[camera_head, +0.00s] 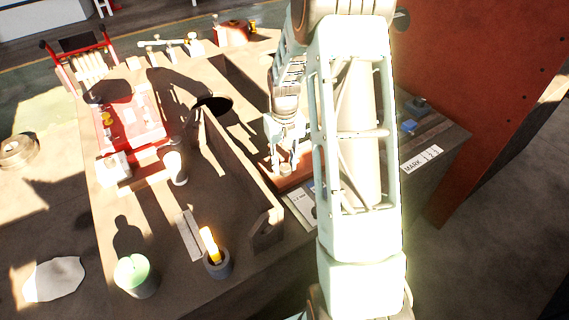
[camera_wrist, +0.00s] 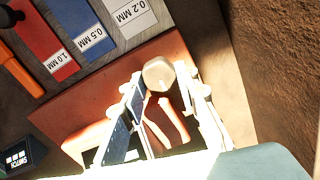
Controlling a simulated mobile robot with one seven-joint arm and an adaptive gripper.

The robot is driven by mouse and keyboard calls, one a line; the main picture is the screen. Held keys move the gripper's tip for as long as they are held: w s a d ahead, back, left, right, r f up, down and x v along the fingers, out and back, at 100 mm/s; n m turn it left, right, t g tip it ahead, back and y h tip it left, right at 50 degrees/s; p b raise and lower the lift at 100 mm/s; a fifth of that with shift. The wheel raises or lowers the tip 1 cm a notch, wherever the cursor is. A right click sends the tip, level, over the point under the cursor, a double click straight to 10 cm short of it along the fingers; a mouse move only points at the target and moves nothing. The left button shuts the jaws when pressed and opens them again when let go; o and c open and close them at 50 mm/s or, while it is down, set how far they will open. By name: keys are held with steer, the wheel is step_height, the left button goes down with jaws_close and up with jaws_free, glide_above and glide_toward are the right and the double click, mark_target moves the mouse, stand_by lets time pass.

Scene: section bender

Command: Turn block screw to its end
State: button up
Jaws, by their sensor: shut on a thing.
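The block screw shows in the wrist view as a pale, rounded knob (camera_wrist: 158,74) above a red-orange block (camera_wrist: 95,98). My gripper (camera_wrist: 161,88) has its two fingers on either side of the knob and is shut on it. In the head view my gripper (camera_head: 285,152) points down to the small knob (camera_head: 286,169) over the red block (camera_head: 299,180). The fingers and glare at the bottom of the wrist view hide part of the block. I cannot tell how far the screw is turned.
Strips labelled 1.0 MM (camera_wrist: 59,60), 0.5 MM (camera_wrist: 90,35) and 0.2 MM (camera_wrist: 128,14) lie beside the block. A black switch box (camera_wrist: 18,156) is at the lower left. A wooden wall (camera_head: 232,168) stands left of my gripper; a red panel (camera_head: 478,80) rises right.

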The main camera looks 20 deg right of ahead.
mark_target(284, 166)
stand_by(0.4)
steer(key=o, duration=1.1)
steer(key=shift+o, duration=0.2)
step_height(284, 166, up, 12)
